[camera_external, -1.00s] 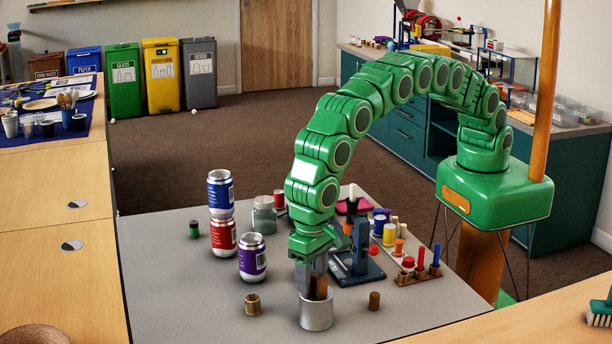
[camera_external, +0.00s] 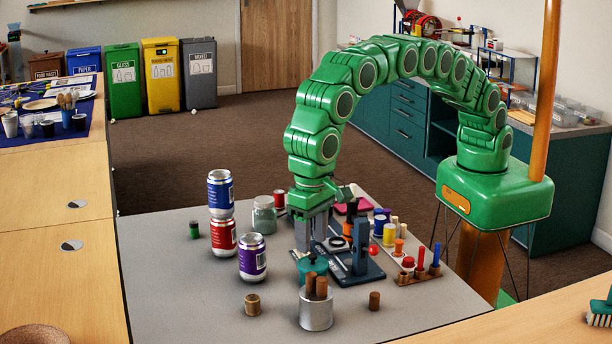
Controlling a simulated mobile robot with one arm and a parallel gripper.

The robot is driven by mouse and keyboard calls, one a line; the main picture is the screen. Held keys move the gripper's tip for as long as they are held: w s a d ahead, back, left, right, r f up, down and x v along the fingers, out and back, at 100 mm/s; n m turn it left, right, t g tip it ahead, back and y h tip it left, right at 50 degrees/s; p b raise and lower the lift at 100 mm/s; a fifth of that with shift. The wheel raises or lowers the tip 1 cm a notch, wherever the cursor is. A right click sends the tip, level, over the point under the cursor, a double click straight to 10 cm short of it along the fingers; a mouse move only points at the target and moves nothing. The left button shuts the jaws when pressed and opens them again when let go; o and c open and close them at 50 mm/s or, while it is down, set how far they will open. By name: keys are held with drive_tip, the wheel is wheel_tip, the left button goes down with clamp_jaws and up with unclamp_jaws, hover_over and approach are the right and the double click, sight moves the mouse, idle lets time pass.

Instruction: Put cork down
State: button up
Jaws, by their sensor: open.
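Brown corks (camera_external: 317,284) stand upright in a small silver metal cup (camera_external: 316,314) near the table's front, with their tops above its rim. Another dark brown cork (camera_external: 374,300) stands on the table to the right of the cup. A lighter, brownish-gold cork-like piece (camera_external: 252,304) stands to the left of the cup. My gripper (camera_external: 311,250) points down above and behind the cup. It is open, and I see no cork between its fingers. A teal object (camera_external: 312,267) is just below the fingertips, partly hidden by the corks.
A blue can (camera_external: 220,190) is stacked on a red can (camera_external: 223,238), with a purple can (camera_external: 252,258) nearby. A dark blue stand (camera_external: 362,262) is close to my gripper's right. A glass jar (camera_external: 264,215) stands behind. The table's front left is clear.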

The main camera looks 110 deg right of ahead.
wheel_tip(320, 180, up, 2)
drive_tip(key=shift+r, duration=0.25)
drive_tip(key=shift+d, duration=0.1)
drive_tip(key=s+d+r+n, duration=0.2)
drive_tip(key=s+d+r, duration=0.6)
drive_tip(key=d, duration=0.4)
drive_tip(key=s+d+r+n, duration=0.3)
drive_tip(key=s+d+r, duration=0.4)
drive_tip(key=s+d, duration=0.4)
drive_tip(key=s+d+n, duration=0.2)
drive_tip(key=s+d, duration=0.2)
drive_tip(key=s, duration=0.7)
drive_tip(key=s+d+f+n+g, duration=0.1)
drive_tip(key=s+d, duration=0.4)
drive_tip(key=s, duration=0.6)
drive_tip(key=s+d+f+n, duration=0.1)
drive_tip(key=s+d+n, duration=0.2)
drive_tip(key=s, duration=0.9)
drive_tip(key=shift+d+f+g, duration=0.2)
drive_tip(key=shift+d+g, duration=0.2)
drive_tip(key=shift+d, duration=0.4)
drive_tip(key=shift+o, duration=0.5)
drive_tip(key=shift+s, duration=0.1)
